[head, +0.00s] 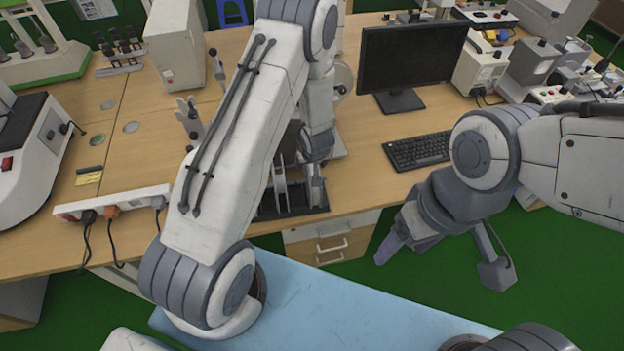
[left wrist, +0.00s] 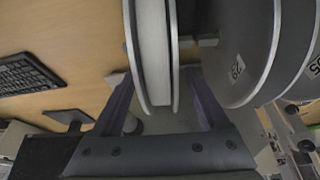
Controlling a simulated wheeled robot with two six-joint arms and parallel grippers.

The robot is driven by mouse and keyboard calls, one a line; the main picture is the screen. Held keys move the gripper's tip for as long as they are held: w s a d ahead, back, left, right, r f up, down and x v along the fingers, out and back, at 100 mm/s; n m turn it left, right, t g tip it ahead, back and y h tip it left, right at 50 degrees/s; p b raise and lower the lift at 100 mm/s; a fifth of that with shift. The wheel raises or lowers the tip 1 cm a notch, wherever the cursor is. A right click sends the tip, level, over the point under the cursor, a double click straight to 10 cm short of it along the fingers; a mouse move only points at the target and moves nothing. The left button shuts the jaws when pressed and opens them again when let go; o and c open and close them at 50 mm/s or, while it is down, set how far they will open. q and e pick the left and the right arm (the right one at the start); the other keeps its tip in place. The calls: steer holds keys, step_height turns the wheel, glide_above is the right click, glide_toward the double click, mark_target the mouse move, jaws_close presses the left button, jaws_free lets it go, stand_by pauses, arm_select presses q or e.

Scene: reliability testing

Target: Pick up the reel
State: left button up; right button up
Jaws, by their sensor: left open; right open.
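In the left wrist view a narrow reel (left wrist: 154,45) with a white winding between two grey flanges stands on edge. My left gripper (left wrist: 160,80) is open, with one dark finger on each side of this reel's lower part. I cannot tell whether the fingers touch it. A larger grey reel (left wrist: 237,62) labelled 29 is just to the right. In the head view my left arm hides most of this spot, and a pale disc (head: 342,79) shows beside it. My right gripper (head: 443,258) is open and empty in front of the desk.
A monitor (head: 409,65) and keyboard (head: 418,151) stand on the wooden desk (head: 345,190), right of my left arm. A power strip (head: 118,203) lies along the front edge at left. Instruments crowd the back right. Green floor is clear below my right gripper.

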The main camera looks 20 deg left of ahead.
arm_select(q)
steer(key=shift+f, duration=0.1)
steer(key=shift+c, duration=0.3)
jaws_close()
stand_by(1.1)
